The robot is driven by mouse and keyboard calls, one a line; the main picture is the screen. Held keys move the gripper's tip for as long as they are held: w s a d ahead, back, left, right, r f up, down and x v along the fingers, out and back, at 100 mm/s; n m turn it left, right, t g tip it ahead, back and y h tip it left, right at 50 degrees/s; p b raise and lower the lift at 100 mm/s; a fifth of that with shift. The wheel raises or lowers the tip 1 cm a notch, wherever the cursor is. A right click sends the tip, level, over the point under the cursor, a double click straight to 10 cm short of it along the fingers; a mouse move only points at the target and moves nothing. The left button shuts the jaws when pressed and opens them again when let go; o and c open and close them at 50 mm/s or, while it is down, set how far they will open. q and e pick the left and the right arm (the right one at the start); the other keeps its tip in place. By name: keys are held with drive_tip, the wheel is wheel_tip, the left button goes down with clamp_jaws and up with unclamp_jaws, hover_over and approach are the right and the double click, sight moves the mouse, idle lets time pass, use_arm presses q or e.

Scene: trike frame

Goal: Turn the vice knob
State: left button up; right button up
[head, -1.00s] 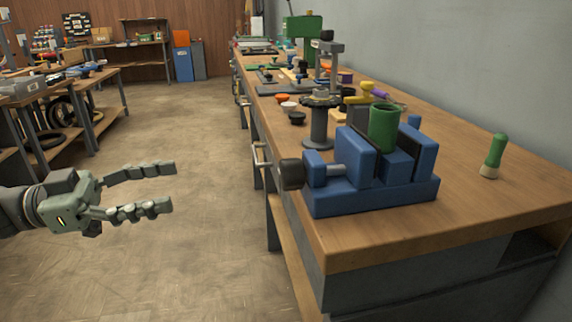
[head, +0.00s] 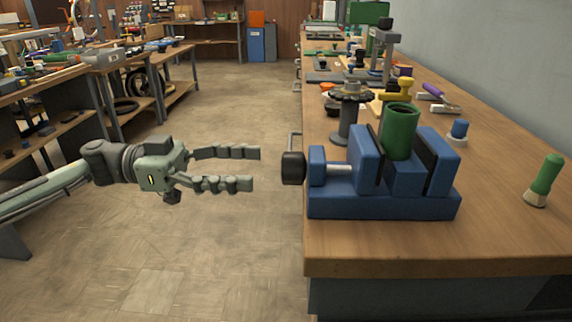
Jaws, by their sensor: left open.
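The blue vice (head: 384,204) stands on the near left corner of the wooden workbench. Its black knob (head: 293,168) sticks out to the left, past the bench edge, on a short metal screw. A green cylinder (head: 399,134) stands upright between the vice jaws. My left gripper (head: 256,169) is open and empty, left of the knob. Its two fingers point right at the knob, at about its height in the picture, with a small gap between the fingertips and the knob. My right gripper is not in view.
The workbench (head: 500,236) holds a dark round-topped stand (head: 349,115) behind the vice and a green-handled brush (head: 544,181) at the right. A shelf table (head: 55,124) stands at the left. The floor between is clear.

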sight(294, 168)
use_arm(q)
drive_tip(key=d, duration=0.6)
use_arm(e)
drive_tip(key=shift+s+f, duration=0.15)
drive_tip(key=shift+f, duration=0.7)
use_arm(q)
drive_tip(key=shift+c, duration=0.5)
drive_tip(key=c, duration=1)
drive_tip(key=shift+p, duration=0.35)
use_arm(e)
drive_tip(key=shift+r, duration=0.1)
